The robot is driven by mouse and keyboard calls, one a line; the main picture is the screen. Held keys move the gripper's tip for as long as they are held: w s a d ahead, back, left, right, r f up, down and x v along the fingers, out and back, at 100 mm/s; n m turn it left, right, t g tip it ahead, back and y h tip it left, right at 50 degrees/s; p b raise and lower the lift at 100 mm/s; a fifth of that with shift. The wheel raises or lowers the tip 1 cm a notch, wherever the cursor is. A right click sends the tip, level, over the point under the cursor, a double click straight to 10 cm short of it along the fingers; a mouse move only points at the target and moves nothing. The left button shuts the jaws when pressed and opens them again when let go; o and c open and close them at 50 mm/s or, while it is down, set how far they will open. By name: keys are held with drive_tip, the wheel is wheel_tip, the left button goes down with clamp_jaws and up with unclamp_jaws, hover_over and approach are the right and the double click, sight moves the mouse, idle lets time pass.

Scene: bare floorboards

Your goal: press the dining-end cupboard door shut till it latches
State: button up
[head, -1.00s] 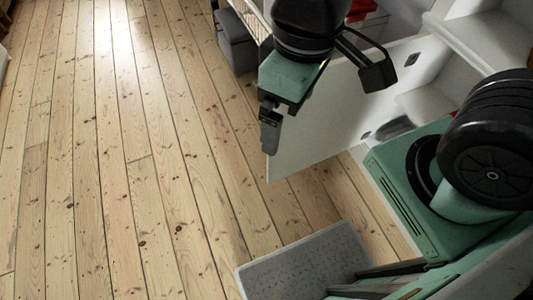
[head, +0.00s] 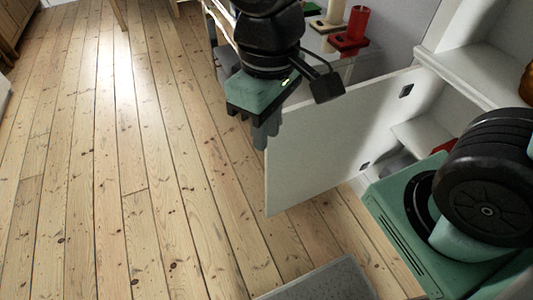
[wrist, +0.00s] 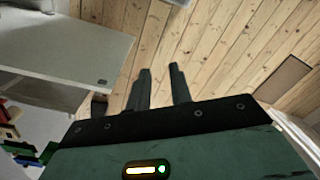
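The white cupboard door (head: 335,145) stands open in the head view, swung out from the white cupboard (head: 470,45) at the right. Two dark fittings show on its inner face near the cupboard. My gripper (head: 266,136) is beside the door's free edge, fingers pointing down; I cannot tell whether it touches. In the wrist view, a white panel that appears to be the door (wrist: 75,45) is at upper left. My gripper's fingers (wrist: 161,85) are apart there with only floor between them.
Bare floorboards (head: 130,170) lie clear to the left. Red items (head: 352,30) stand behind the door. The cupboard's shelves hold a few things, including a grey object (head: 397,165) low inside. Wooden furniture (head: 14,25) stands at the far left.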

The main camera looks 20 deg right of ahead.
drive_tip(key=w+f+m+b, duration=0.1)
drive_tip(key=w+f, duration=0.1)
drive_tip(key=w, duration=0.2)
drive_tip(key=w+f+m+b, duration=0.1)
drive_tip(key=w+f+b, duration=0.1)
drive_tip(key=w, duration=0.3)
drive_tip(key=w+d+f+g+b, duration=0.1)
drive_tip(key=w+f, duration=0.2)
drive_tip(key=w, duration=0.2)
drive_tip(key=shift+w+f+m, duration=0.15)
drive_tip(key=shift+w+m, duration=0.1)
drive_tip(key=shift+m, duration=0.15)
clamp_jaws()
drive_tip(key=w+d+f+m+g+b, duration=0.1)
drive_tip(key=w+d+f+m+b, duration=0.1)
drive_tip(key=w+d+f, duration=0.3)
drive_tip(key=w+d+f+m+b, duration=0.1)
drive_tip(key=w+d+f+b, duration=0.2)
drive_tip(key=w, duration=0.5)
drive_tip(key=s+f, duration=0.6)
drive_tip(key=f, duration=0.5)
drive_tip(key=shift+d+m, duration=0.3)
drive_tip(key=shift+d, duration=0.1)
drive_tip(key=shift+s, duration=0.15)
